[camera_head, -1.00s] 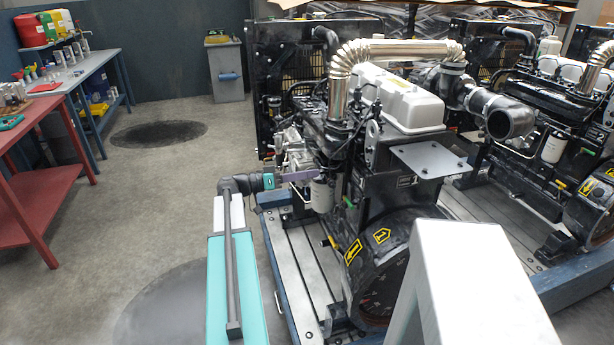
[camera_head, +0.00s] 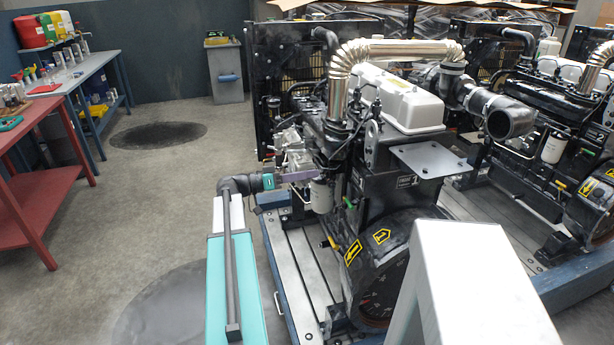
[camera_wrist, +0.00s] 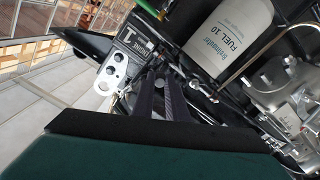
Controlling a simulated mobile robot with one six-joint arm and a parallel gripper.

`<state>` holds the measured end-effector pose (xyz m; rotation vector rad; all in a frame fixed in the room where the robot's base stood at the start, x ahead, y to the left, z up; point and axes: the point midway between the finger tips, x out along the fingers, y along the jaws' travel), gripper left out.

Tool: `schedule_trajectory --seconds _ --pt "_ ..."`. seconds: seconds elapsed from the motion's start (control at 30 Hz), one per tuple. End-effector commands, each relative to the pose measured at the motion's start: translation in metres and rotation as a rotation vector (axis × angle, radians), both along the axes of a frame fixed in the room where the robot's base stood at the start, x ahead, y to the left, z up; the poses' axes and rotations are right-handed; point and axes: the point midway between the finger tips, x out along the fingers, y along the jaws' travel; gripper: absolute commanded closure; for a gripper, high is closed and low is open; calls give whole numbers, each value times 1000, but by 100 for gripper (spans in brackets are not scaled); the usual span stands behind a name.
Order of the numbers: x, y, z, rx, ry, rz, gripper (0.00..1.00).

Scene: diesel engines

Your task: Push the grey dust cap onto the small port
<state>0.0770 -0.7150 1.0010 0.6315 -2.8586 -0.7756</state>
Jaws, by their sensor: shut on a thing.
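My gripper (camera_head: 308,177) reaches in from the left to the side of the nearest engine (camera_head: 370,190), beside its white filter. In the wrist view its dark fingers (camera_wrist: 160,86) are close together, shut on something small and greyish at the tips. This fits the grey dust cap, but its outline is too small and dark to make out. The small port cannot be told apart among the dark pipes and fittings beyond the fingertips. I cannot tell whether the cap touches it.
A white filter marked FUEL 10 (camera_wrist: 228,35) hangs close to the fingers. The engine stands on a slatted pallet (camera_head: 295,265). Open floor and a red table (camera_head: 40,190) lie left.

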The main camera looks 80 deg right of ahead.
Motion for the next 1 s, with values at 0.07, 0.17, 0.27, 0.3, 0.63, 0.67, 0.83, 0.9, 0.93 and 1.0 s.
schedule_trajectory --seconds 0.07,0.17,0.27,0.3,0.63,0.67,0.83,0.9,0.93,1.0 --pt "0 0 -1 0 0 0 100" --pt "0 0 -1 0 0 0 100" --pt "0 0 0 0 0 0 84" --pt "0 0 0 0 0 0 77" --pt "0 0 0 0 0 0 68" --pt "0 0 0 0 0 0 68" --pt "0 0 0 0 0 0 68" --pt "0 0 0 0 0 0 68" --pt "0 0 0 0 0 0 68" --pt "2 1 -1 0 0 1 68"
